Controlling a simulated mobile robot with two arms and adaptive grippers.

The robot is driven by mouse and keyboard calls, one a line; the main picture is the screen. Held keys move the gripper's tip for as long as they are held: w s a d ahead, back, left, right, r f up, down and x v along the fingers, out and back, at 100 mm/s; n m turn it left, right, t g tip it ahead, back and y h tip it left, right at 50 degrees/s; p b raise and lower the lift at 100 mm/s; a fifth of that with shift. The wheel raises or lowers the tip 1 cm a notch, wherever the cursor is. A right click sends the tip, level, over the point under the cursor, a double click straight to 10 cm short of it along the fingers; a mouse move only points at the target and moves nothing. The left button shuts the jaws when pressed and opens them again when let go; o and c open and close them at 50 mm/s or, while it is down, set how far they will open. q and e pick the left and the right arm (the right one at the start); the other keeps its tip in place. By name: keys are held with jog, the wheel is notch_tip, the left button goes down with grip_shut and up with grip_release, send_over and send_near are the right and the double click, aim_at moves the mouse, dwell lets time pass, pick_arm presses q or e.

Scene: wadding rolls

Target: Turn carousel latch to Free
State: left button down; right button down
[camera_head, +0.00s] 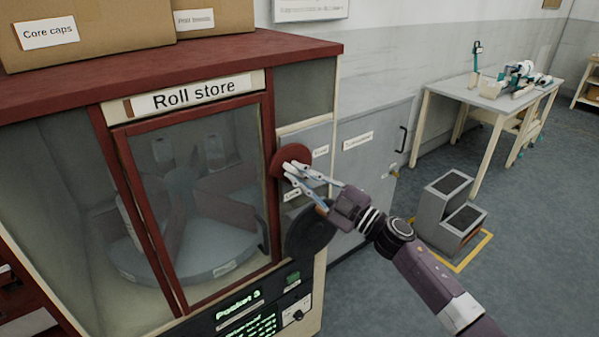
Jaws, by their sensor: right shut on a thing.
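The Roll store cabinet (95,68) has a red frame and a glass door (165,145) that is closed. Behind the glass is a grey carousel (185,272) with upright dividers. The latch (287,156), a dark red rounded piece, is on the panel right of the door. One small label (320,151) is at its upper right and another (292,195) below it; their words are too small to read surely. My right gripper (292,170) is shut on the latch, and its fingers hide part of it. My left gripper is out of view.
A dark round wheel (310,232) is just below my right gripper. A green-lit display (240,312) reads Pocket 3. Cardboard boxes (90,35) stand on top of the cabinet. Grey steps (450,212) and a workbench (490,97) are at the right, with open floor around them.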

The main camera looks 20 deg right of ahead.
jog(key=n+g+p, duration=0.1)
jog(key=n+g, duration=0.1)
jog(key=n, duration=0.3)
jog(key=shift+p, duration=0.4)
jog(key=n+g+p, duration=0.1)
jog(key=n, duration=0.2)
jog(key=shift+f+p, duration=0.1)
jog(key=shift+p, duration=0.3)
jog(key=shift+n+g, duration=0.3)
jog(key=shift+n, duration=0.2)
jog(key=shift+f+h, duration=0.15)
jog(key=shift+h, duration=0.15)
jog(key=c, duration=2)
grip_release()
jog(key=shift+o, duration=0.2)
jog(key=shift+s+d, duration=0.1)
jog(key=shift+s, duration=0.05)
jog(key=v, duration=1.1)
jog(key=shift+s+d, duration=0.2)
jog(key=shift+s, duration=0.1)
